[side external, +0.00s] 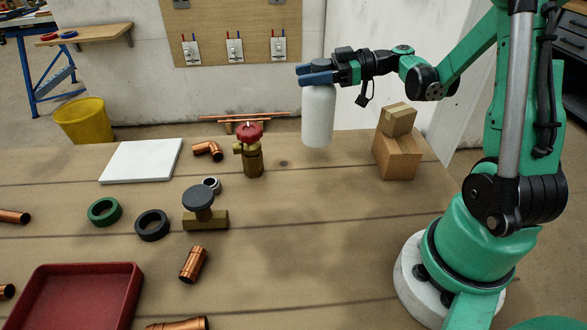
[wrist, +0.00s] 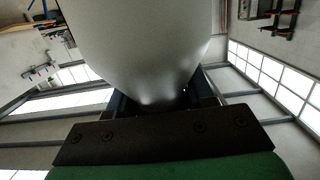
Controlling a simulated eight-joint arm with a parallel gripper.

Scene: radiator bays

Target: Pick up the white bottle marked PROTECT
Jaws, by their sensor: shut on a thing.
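The white bottle (side external: 318,116) hangs upright below my gripper (side external: 318,78) in the side external view. My gripper's blue fingers are shut on its upper end. The bottle appears to be held above the far right part of the table, though its exact height is hard to tell. In the wrist view the white bottle (wrist: 140,45) fills the upper middle, close to the camera. No marking can be read on the side that shows.
Cardboard boxes (side external: 398,155) stand right of the bottle. A brass valve with a red knob (side external: 252,160) stands to its left. A white board (side external: 142,160), a red tray (side external: 75,300), tape rolls and copper fittings lie further left. The table's middle right is clear.

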